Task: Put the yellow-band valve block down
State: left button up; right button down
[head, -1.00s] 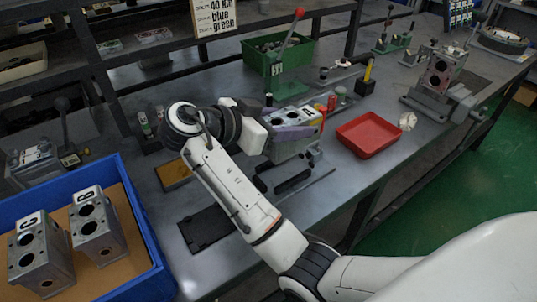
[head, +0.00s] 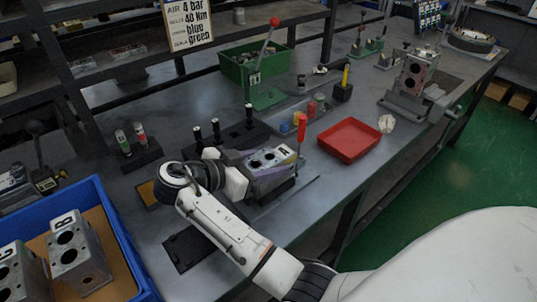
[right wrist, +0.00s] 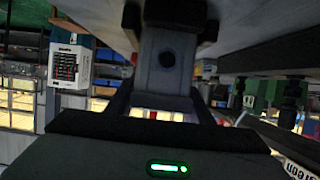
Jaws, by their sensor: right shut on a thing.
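My right gripper (head: 250,178) is shut on a grey metal valve block (head: 268,160), with bores in its upper face. In the head view the block is over the bench, left of the red tray; I cannot tell whether its underside touches anything. In the right wrist view the block (right wrist: 166,62) sits between the fingers (right wrist: 160,104), with one dark round hole facing me. No yellow band shows on the visible faces; the gripper covers part of the block. My left gripper is not in view.
A red-handled tool (head: 301,132) stands close by the block's right end. Black-handled tools (head: 216,129) stand behind. A red tray (head: 350,140) lies to the right. A blue crate (head: 112,225) with lettered blocks is at left. A black plate (head: 192,248) lies in front.

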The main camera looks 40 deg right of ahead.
aim_at(248, 168)
jog(key=c, duration=1.2)
grip_release()
jog(key=shift+s+f, duration=0.1)
jog(key=shift+f, duration=0.2)
jog(key=o, duration=0.3)
jog(key=shift+a+r, duration=0.1)
jog(key=shift+a, duration=0.05)
jog(key=b+v, duration=0.1)
jog(key=v, duration=0.5)
jog(key=shift+a+r, duration=0.35)
jog(key=shift+a, duration=0.2)
